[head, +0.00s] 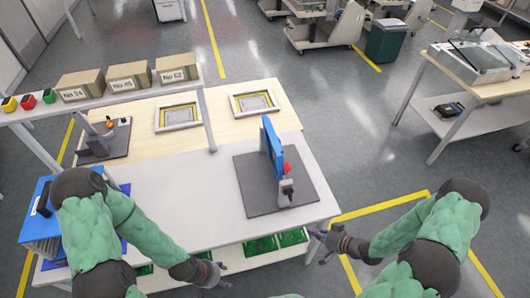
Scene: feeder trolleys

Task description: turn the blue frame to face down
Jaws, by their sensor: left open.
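The blue frame (272,146) stands upright, seen nearly edge-on, on a dark grey base plate (258,200) on the white table. A red part (287,167) and a black knob or clamp (287,188) sit at its near side. My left gripper (222,279) is open at the table's front edge, well below and left of the frame; its fingertips are small and partly dark. My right gripper (316,246) is off the table's front right corner, with its fingers spread and nothing between them. Neither gripper touches the frame.
Two pale framed panels (179,116) lie on the wooden table behind. A shelf at left holds several cardboard boxes (130,75). A second dark fixture (97,145) and a blue box (40,232) stand at left. The white tabletop (190,200) left of the base is clear.

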